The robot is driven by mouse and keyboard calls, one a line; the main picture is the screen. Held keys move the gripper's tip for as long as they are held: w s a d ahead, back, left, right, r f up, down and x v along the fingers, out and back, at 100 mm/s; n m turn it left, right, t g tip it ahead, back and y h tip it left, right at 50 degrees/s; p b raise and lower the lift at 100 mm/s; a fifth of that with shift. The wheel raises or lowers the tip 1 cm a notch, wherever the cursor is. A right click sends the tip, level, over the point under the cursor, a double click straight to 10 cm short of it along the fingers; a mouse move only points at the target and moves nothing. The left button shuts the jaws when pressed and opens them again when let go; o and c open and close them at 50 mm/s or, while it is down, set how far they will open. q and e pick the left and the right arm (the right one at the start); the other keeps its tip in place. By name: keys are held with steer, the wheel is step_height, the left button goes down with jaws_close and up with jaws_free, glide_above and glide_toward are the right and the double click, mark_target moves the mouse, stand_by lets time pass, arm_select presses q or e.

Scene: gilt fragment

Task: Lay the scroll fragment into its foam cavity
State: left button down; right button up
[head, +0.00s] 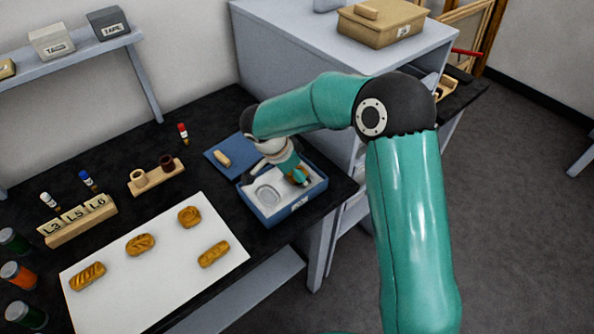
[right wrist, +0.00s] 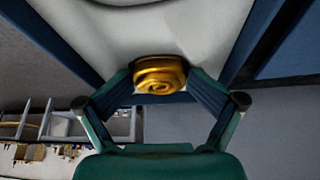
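My right gripper (head: 297,174) reaches down into the blue tray (head: 276,218) on the black bench. In the right wrist view its two fingers (right wrist: 160,92) press on either side of a golden spiral scroll fragment (right wrist: 159,75). The fragment shows in the head view only as a small gold patch by the fingers. Pale foam (right wrist: 160,32) fills the tray, and an oval cavity (head: 268,195) shows in it to the left of the gripper. I cannot tell whether the fragment touches the foam. My left gripper is not in view.
Several gilt fragments lie on a white mat (head: 160,290). A blue pad (head: 228,150) with a small tan piece lies behind the tray. A wooden holder (head: 155,176), a labelled rack (head: 80,220) and jars stand left. A grey cabinet (head: 300,60) stands close behind.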

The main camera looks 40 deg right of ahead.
steer(key=shift+r, duration=0.1)
steer(key=shift+r+p, duration=0.15)
steer(key=shift+p, duration=0.2)
steer(key=shift+r+p, duration=0.6)
steer(key=shift+p, duration=0.4)
steer(key=b+v, duration=0.2)
steer(key=v, duration=0.9)
steer(key=shift+a+r+b, duration=0.2)
steer(key=shift+r+b, duration=0.1)
steer(key=shift+r, duration=0.05)
